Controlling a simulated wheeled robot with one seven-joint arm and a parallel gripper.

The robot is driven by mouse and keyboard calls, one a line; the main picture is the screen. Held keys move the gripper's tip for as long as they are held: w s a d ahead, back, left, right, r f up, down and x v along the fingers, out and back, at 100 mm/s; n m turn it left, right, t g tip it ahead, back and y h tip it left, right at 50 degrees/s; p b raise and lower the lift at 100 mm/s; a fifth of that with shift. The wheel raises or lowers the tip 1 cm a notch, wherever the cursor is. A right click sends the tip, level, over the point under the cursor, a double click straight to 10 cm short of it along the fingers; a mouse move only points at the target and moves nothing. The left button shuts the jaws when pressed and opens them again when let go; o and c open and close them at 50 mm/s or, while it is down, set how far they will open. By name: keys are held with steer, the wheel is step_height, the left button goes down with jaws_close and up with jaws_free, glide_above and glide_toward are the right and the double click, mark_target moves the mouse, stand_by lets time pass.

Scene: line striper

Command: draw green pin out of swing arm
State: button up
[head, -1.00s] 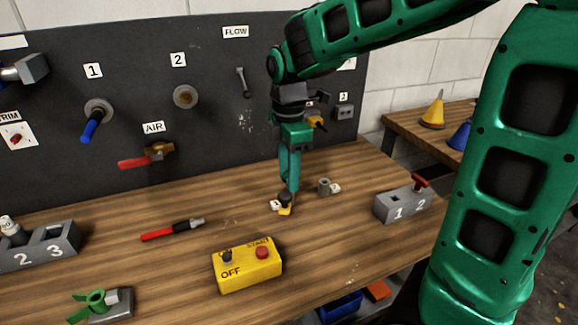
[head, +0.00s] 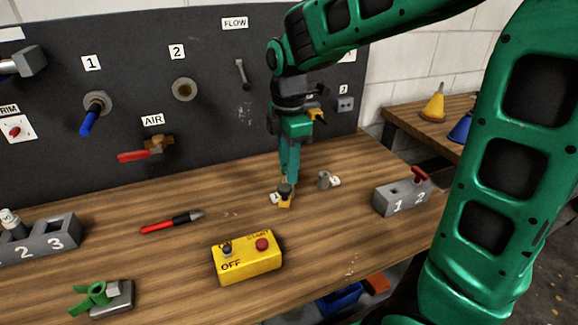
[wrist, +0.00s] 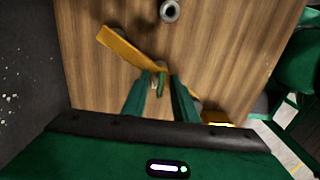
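The yellow swing arm (wrist: 122,48) runs diagonally above the wooden bench in the wrist view. A small green piece, apparently the green pin (wrist: 160,88), shows between my fingers near the swing arm's end. My gripper (wrist: 162,78) points down with its fingers apart on either side of that piece; I see small gaps, so it looks open.
A grey cylinder (head: 324,180) stands right of my gripper. A numbered grey block (head: 402,198) with a red handle is farther right. A yellow switch box (head: 247,258) and a red-handled tool (head: 172,222) are nearer. A green-handled clamp (head: 98,297) lies front left. A dark panel (head: 215,120) stands behind.

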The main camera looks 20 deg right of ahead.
jaws_close()
steer(key=shift+r, duration=0.65)
steer(key=shift+r, duration=3.1)
